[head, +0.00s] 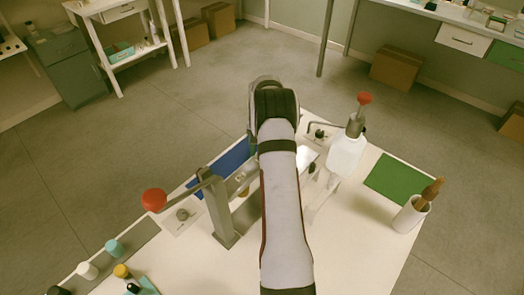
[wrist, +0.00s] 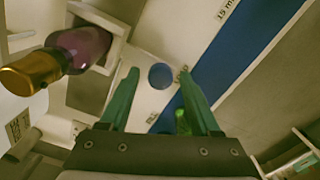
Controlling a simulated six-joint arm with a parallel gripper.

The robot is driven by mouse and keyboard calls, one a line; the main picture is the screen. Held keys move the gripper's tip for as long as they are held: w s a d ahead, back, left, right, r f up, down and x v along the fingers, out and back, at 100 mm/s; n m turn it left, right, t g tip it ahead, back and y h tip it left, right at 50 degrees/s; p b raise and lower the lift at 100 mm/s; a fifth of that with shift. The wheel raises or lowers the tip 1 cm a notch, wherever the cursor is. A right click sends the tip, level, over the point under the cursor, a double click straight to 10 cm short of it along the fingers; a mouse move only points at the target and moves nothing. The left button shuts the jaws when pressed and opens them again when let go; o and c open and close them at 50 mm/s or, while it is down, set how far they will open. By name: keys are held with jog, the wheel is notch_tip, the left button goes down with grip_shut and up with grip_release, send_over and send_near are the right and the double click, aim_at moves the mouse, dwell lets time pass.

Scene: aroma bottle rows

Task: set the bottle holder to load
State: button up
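My gripper (wrist: 159,73) shows in the wrist view with two green fingers spread apart and nothing held. A round blue knob or dot (wrist: 160,76) on a pale plate (wrist: 152,100) shows between the fingertips; I cannot tell if they touch it. A dark purple bottle (wrist: 82,50) with a gold cap (wrist: 30,72) is at the left of the wrist view. It overlaps a pale square holder (wrist: 118,52), and I cannot tell how deep it sits. The holder's setting is not readable. In the head view my arm hides the gripper and much of the station.
A red-knobbed lever (head: 154,200) on a grey post stands left of my arm. A white dispenser (head: 346,152) with a red knob stands right. The table also has a blue mat (head: 232,160), a green mat (head: 398,178), a brush cup (head: 410,214) and small bottles (head: 114,247) at the left.

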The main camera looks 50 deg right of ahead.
notch_tip(320, 180, up, 16)
dwell(0.6)
jog(key=shift+f, duration=0.1)
jog(key=s+a+r+h, duration=0.1)
jog(key=s+a+r, duration=0.25)
jog(key=a, duration=0.35)
jog(key=s+a+r+n, duration=0.1)
jog(key=s+a+r, duration=0.1)
jog(key=s+a, duration=0.4)
jog(key=s+a+r+h, duration=0.1)
jog(key=s+a+r, duration=0.25)
jog(key=a, duration=0.35)
jog(key=s+a+f+n+y, duration=0.1)
jog(key=s+a+f+n, duration=0.1)
jog(key=a, duration=0.4)
jog(key=s+a+f+n+y, duration=0.1)
jog(key=s+a+f+n, duration=0.1)
jog(key=s+a, duration=0.2)
jog(key=s+a+f+n+y, duration=0.1)
jog(key=s+a+f+n, duration=0.1)
jog(key=a, duration=0.8)
jog(key=shift+s+a+f+n+y, duration=0.25)
jog(key=shift+s+n+y, duration=0.2)
jog(key=shift+s, duration=0.6)
